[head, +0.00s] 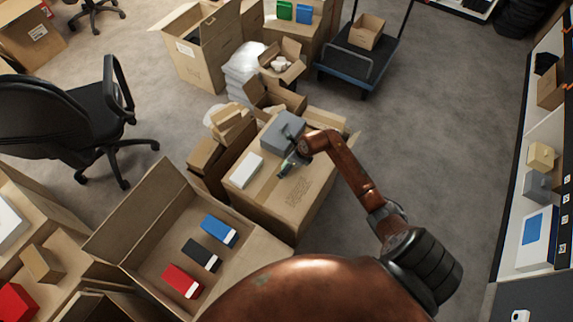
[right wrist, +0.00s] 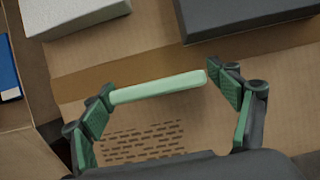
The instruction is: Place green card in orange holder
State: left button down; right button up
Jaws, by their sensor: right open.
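A pale green card (right wrist: 158,87) shows as a narrow bar over the closed carton top in the right wrist view. My right gripper (right wrist: 162,86) is open around it, with one finger near each end; I cannot tell whether the fingers touch it. In the head view my right gripper (head: 291,163) is low over the carton (head: 299,194), and the card is too small to make out clearly there. No orange holder can be made out for sure. My left gripper is not in view.
A grey box (head: 283,131) and a white box (head: 246,170) lie on the same carton beside my gripper. An open carton (head: 150,222) at front left holds blue, black and red boxes. Shelving (head: 535,190) stands at right; the floor between is clear.

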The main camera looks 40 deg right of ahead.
jog(key=shift+c, duration=0.7)
jog(key=c, duration=1.2)
jog(key=shift+o, duration=0.2)
